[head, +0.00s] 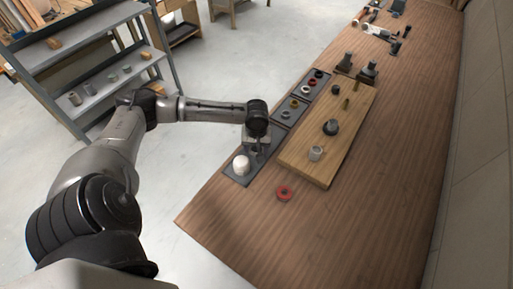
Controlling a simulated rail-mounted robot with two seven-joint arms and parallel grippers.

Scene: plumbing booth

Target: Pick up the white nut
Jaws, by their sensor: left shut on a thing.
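My left gripper (257,151) points down over the near end of the dark tray (238,178), along the left edge of the bench. It is shut on a small piece, taken to be the white nut, which the fingers and hand mostly hide. A white rounded piece (241,164) stands in the same tray, just to the lower left of the fingers. I cannot tell whether it touches them. My right gripper is not in view.
A wooden board (300,170) with a clear cup-like piece (316,154) and dark fittings lies right of the tray. A red ring (284,193) lies on the bench (340,225). Several rings sit in the farther trays. A grey shelf (100,91) stands left.

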